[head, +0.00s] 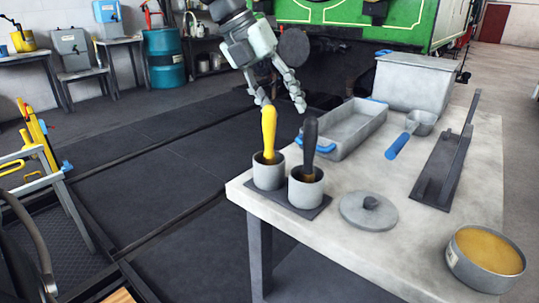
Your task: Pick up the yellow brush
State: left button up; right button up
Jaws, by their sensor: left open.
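The yellow brush (269,133) stands upright, handle up, in the left of two grey cups (268,176) near the table's left corner. A black brush (310,140) stands in the right cup (306,190). My left gripper (281,104) is open above the cups, its fingers pointing down. One fingertip is close to the top of the yellow handle; I cannot tell whether they touch. The other finger is to the right, above and behind the black brush. My right gripper is not in view.
On the grey table (385,262) are a tray with blue handles (352,128), a lidded box (416,82), a blue-handled scoop (398,145), a dark angled bar (447,160), a round lid (368,211) and a round tin (486,258). Open floor lies left of the table.

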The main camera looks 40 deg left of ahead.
aim_at(271, 147)
pick_arm(q)
jog(key=s+r+m+g+y, duration=0.1)
jog(key=s+r+g+y, duration=0.1)
jog(key=s+r+y, duration=0.1)
jog(key=shift+s+r+y, duration=0.35)
jog(key=shift+s+y, duration=0.1)
jog(key=shift+y, duration=0.25)
notch_tip(271, 147, down, 8)
jog(key=shift+r, duration=0.2)
jog(key=shift+c, duration=0.4)
grip_shut()
